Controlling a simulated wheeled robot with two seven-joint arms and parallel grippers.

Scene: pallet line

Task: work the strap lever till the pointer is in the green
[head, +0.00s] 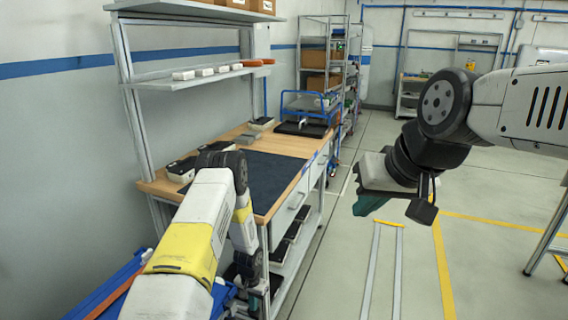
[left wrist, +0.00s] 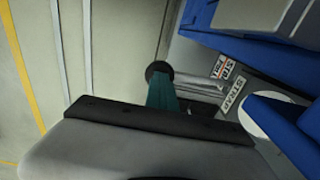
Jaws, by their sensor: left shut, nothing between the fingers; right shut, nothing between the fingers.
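In the left wrist view, a grey bar with a round black knob (left wrist: 158,69), which looks like the strap lever (left wrist: 203,90), lies beside a panel with a STRAP label (left wrist: 232,96). My left gripper (left wrist: 165,94) is shut and empty, its teal fingers close against the knob; I cannot tell whether they touch. A white round face (left wrist: 258,118), perhaps the gauge, is partly covered by a blue part; no pointer or green shows. In the head view my left gripper (head: 252,284) hangs low beside the bench. My right gripper (head: 370,204) is shut and empty over open floor.
A workbench (head: 285,144) with a dark mat stands ahead, with boxes and a blue-framed tray. Blue structure with an orange strip (head: 112,296) lies at the lower left. Shelving (head: 322,60) stands behind. The floor at right is mostly clear.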

